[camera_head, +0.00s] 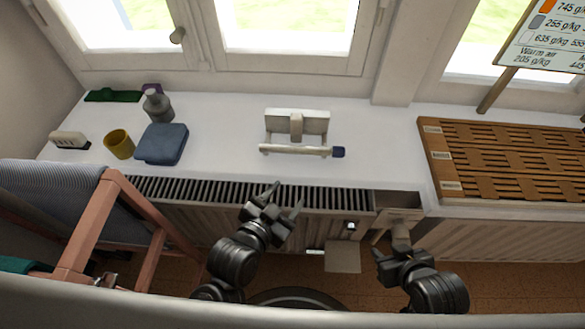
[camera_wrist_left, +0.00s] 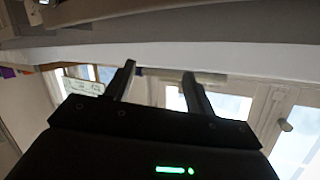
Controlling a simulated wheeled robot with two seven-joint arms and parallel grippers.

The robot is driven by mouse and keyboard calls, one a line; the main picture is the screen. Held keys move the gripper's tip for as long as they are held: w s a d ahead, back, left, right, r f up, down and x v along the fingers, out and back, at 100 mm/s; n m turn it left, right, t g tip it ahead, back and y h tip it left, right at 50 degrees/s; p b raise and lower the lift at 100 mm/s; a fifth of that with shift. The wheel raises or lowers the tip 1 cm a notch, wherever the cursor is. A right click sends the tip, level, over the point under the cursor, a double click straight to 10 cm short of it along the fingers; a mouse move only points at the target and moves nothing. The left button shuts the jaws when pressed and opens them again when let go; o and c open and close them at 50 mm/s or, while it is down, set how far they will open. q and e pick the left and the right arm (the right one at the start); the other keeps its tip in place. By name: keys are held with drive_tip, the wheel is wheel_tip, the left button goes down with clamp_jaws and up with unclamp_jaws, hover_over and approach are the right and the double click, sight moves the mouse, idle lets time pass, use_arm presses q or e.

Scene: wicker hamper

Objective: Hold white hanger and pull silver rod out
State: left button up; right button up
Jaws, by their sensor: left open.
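The white hanger (camera_head: 312,117) stands on the white windowsill, near its middle. A pale silver rod (camera_head: 285,150) lies across its front, with a dark blue end piece (camera_head: 339,152) at the right. My left gripper (camera_head: 284,198) is open and empty, in front of and below the rod, apart from it; its two spread fingers also show in the left wrist view (camera_wrist_left: 160,82). My right gripper (camera_head: 388,256) is lower right, near the sill's front, away from the hanger. How far its fingers are apart is unclear.
On the sill's left are a blue folded item (camera_head: 162,144), a yellow cup (camera_head: 119,144) and a grey bottle (camera_head: 157,105). A wooden slatted hamper (camera_head: 505,158) is at right. A radiator grille (camera_head: 180,190) runs below the sill edge. The sill around the hanger is clear.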

sight(296, 127)
use_arm(q)
drive_tip(key=w+r+n+t+y, duration=0.1)
drive_tip(key=n, duration=0.1)
drive_tip(key=w+d+r+n+t+y, duration=0.1)
drive_tip(key=r, duration=0.1)
drive_tip(key=w+d+r+n+t+y, duration=0.1)
drive_tip(key=n+t+y, duration=0.1)
drive_tip(key=shift+w+r+n, duration=0.1)
drive_tip(key=shift+r+n, duration=0.2)
drive_tip(key=shift+r, duration=0.1)
drive_tip(key=w, duration=0.4)
drive_tip(key=w+r+n+y, duration=0.1)
drive_tip(key=w, duration=0.3)
drive_tip(key=w+n+y, duration=0.1)
drive_tip(key=w, duration=0.3)
drive_tip(key=shift+a+r+t, duration=0.15)
drive_tip(key=shift+r+t, duration=0.1)
drive_tip(key=shift+t, duration=0.15)
drive_tip(key=shift+c, duration=0.4)
drive_tip(key=shift+c, duration=1.2)
clamp_jaws()
